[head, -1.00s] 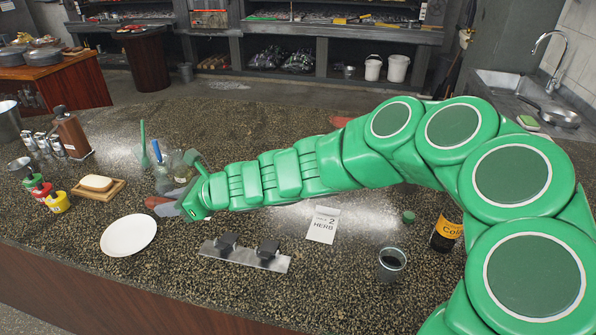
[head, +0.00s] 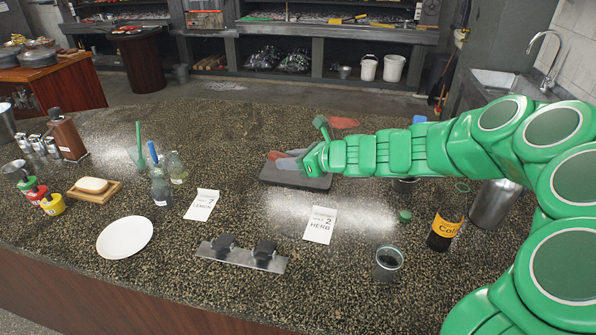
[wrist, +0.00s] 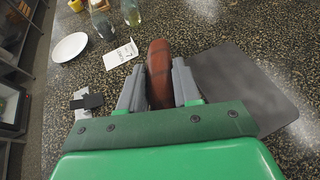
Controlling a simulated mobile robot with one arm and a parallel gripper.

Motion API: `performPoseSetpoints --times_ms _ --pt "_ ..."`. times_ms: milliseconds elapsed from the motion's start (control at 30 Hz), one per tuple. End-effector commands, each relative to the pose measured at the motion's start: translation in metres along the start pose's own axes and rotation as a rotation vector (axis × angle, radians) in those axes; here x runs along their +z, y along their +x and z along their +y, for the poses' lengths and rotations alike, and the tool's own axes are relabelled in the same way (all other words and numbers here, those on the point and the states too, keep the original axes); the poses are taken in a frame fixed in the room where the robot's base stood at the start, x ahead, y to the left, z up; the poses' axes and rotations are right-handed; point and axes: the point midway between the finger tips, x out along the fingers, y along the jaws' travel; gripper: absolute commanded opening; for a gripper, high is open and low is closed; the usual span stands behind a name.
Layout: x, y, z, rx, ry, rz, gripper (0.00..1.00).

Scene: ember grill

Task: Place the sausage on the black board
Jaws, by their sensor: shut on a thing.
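The reddish-brown sausage (wrist: 160,72) is held between the two grey fingers of my gripper (wrist: 159,85) in the wrist view. Its end (head: 274,155) also shows in the head view beside the fingers (head: 285,162), which hide part of it. The black board (head: 315,183) lies flat on the counter, under and around my gripper in the head view. In the wrist view the board (wrist: 248,88) spreads to the right of the fingers, and its near part is hidden by my gripper. I cannot tell exactly how high the sausage is above the board.
Cards marked lemon (head: 201,205) and herb (head: 320,225) lie in front of the board. Bottles (head: 160,185) stand to its left, with a white plate (head: 125,237) nearer.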

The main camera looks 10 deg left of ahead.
Motion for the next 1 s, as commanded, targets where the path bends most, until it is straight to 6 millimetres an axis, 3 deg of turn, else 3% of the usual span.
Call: performPoseSetpoints --times_ms 100,367,1000 --pt "-0.008 -0.019 -0.022 -0.034 0.013 0.003 0.01" --pt "-0.015 -0.035 -0.042 -0.064 0.026 0.005 0.01" --pt "-0.029 0.021 -0.097 -0.064 0.026 0.008 0.01"
